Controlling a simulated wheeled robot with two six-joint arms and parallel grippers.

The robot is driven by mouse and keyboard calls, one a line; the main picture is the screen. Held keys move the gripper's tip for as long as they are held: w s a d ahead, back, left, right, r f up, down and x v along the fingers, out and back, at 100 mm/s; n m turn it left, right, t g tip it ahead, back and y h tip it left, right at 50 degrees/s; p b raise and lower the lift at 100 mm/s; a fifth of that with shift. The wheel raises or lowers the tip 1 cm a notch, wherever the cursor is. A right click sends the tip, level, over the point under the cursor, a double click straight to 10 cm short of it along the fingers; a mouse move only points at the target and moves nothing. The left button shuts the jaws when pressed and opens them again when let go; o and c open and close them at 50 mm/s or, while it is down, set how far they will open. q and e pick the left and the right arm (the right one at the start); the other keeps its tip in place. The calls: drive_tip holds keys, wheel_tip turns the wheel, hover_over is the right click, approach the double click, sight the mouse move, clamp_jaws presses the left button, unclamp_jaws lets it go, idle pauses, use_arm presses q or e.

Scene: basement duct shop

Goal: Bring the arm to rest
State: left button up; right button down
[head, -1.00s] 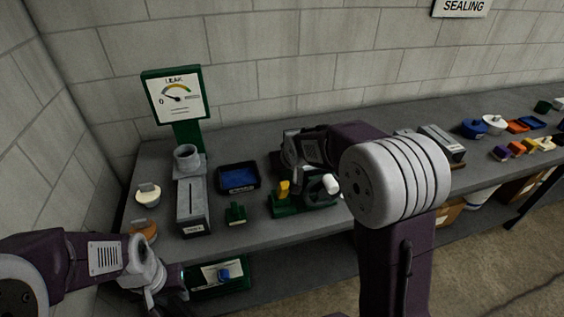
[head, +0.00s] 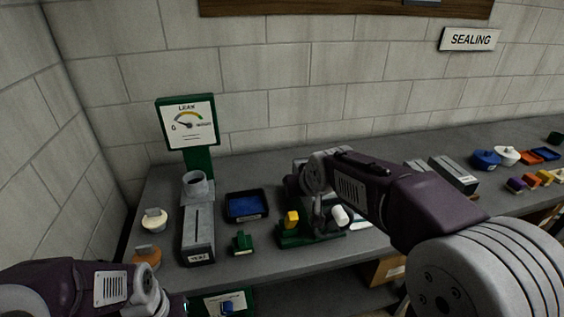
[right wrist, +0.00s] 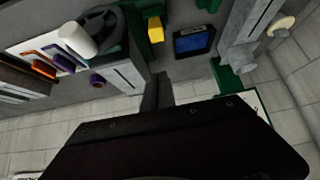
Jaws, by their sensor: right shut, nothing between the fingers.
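My right arm (head: 408,205) reaches in from the right over the bench, its wrist above the green fixture with a yellow block (head: 291,218) and a white cylinder (head: 340,215). In the right wrist view my right gripper (right wrist: 157,84) is shut and empty, its narrow dark fingers together; the fixture's white cylinder (right wrist: 77,39) and yellow block (right wrist: 155,30) appear beyond. In the head view its fingertips are hard to make out against the fixture. My left arm (head: 75,288) lies at the lower left; its fingers are cut off by the bottom edge.
The grey bench (head: 262,262) holds a leak gauge (head: 187,123), a grey slotted box (head: 199,240), a blue-lined tray (head: 246,220), a green block (head: 242,243) and round-handled lids (head: 154,220). More lids and coloured pieces (head: 516,184) stand at the right. A block wall is behind.

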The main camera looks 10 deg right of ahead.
drive_tip(key=s+d+f+g, duration=0.1)
drive_tip(key=s+f+g, duration=0.5)
drive_tip(key=s+f, duration=1.3)
drive_tip(key=shift+s+d+m+g, duration=0.2)
drive_tip(key=shift+d+m+g, duration=0.1)
drive_tip(key=shift+d+g, duration=0.1)
